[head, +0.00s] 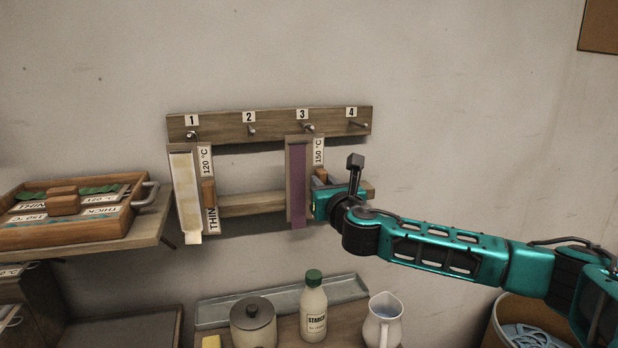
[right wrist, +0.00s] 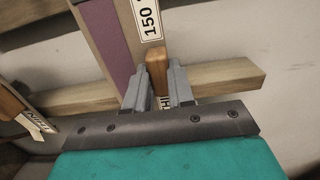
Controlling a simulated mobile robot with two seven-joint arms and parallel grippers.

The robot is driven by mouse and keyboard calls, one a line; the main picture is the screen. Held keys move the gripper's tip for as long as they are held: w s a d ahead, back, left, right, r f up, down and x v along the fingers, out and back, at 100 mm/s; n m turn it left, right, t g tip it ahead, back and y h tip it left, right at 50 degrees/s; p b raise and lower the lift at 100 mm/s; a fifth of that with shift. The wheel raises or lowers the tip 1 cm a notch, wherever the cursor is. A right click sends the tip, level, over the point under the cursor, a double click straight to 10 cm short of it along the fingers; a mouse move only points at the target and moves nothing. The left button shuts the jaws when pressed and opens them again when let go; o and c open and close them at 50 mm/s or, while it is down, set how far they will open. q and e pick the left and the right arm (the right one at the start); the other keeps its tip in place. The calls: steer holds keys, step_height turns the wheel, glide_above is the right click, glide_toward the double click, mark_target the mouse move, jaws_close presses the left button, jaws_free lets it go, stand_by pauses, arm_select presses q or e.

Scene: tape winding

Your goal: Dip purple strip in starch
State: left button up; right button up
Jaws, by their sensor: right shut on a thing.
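The purple strip (head: 298,183) runs down a wooden board (head: 290,212) that hangs upright at hook 3 on the wall rack. The board has a "150 °C" label (right wrist: 148,18) and a small wooden handle (right wrist: 157,72). My right gripper (head: 322,193) is shut on this handle, with one grey finger on each side of it in the right wrist view. The purple strip also shows there (right wrist: 108,45), left of the fingers. A white bottle marked "STARCH" (head: 314,318) with a green cap stands on the shelf below. My left gripper is not in view.
A second board with a pale strip (head: 186,190) hangs at hook 1. The lower rack rail (head: 250,204) passes behind the boards. A lidded pot (head: 253,328) and a white jug (head: 383,325) flank the bottle. A wooden tray (head: 100,232) sits on the left shelf.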

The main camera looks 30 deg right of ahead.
mark_target(323, 178)
steer(key=shift+r+p, duration=0.6)
steer(key=shift+p, duration=0.05)
steer(key=shift+s, duration=0.1)
steer(key=shift+v, duration=3.2)
